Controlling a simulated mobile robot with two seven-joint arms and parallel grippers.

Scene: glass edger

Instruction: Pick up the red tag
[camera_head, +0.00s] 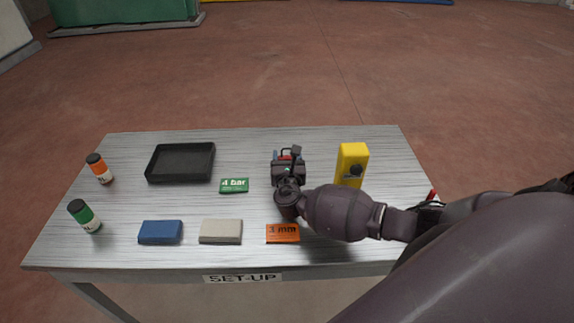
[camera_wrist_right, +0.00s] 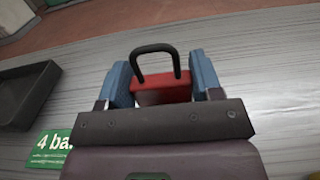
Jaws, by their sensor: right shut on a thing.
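My right gripper (camera_head: 287,157) is over the back middle of the table. In the right wrist view its two blue fingertips (camera_wrist_right: 163,82) are shut on a red block with a black loop (camera_wrist_right: 160,92), which looks like a padlock. One finger is on each side of the block and the loop stands up above it. The gripper body hides the block's lower part, and I cannot tell whether it touches the table. No lettering shows on it. A small red bit (camera_head: 432,194) shows at the table's right edge, mostly hidden by my right arm. My left gripper is out of view.
On the table (camera_head: 130,200) are a black tray (camera_head: 180,163), a green "4 bar" tag (camera_head: 234,185), an orange "3 mm" tag (camera_head: 283,233), a yellow device (camera_head: 352,163), blue (camera_head: 160,232) and beige (camera_head: 221,231) blocks, and orange-labelled (camera_head: 99,168) and green-labelled (camera_head: 85,216) bottles.

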